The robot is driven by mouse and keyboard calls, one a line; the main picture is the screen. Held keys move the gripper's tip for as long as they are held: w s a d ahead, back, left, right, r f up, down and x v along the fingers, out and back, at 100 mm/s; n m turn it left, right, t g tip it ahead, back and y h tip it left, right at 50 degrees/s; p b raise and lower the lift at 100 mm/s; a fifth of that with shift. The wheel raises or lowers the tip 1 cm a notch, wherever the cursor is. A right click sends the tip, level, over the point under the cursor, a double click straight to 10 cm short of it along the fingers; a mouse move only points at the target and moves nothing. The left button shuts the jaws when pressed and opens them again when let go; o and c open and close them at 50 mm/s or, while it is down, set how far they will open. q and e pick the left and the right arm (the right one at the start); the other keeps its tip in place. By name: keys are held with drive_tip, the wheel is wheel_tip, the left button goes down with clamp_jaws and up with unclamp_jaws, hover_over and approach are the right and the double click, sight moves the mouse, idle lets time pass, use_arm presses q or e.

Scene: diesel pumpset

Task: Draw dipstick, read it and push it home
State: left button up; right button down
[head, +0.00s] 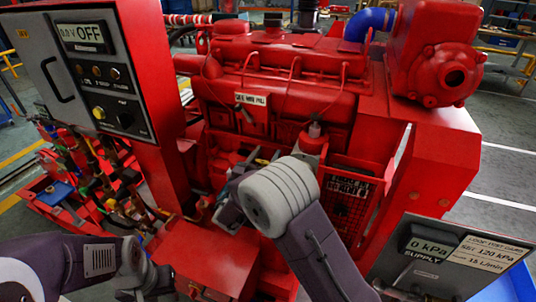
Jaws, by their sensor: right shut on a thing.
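The red diesel engine (275,95) fills the middle of the head view. My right gripper (232,203) is low at the engine's near side, left of its own wrist. It is shut on a thin thing, which I take to be the dipstick; the jaws and my wrist hide most of it. A small yellow piece (262,161) shows just above the gripper. I cannot tell how far the dipstick is out, and no oil mark is readable. My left gripper (140,292) is at the bottom edge, apart from the engine, its jaws too unclear to judge.
A control panel (85,75) reading OFF stands at left. A red box (205,270) is below my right gripper. A supply gauge panel (440,255) reading 0 kPa is at lower right. A cluttered red rack (60,200) is at far left. Open floor shows at right.

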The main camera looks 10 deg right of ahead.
drive_tip(key=c, duration=0.7)
unclamp_jaws()
drive_tip(key=v, duration=0.9)
drive_tip(key=shift+p, duration=0.3)
drive_tip(key=shift+f, duration=0.1)
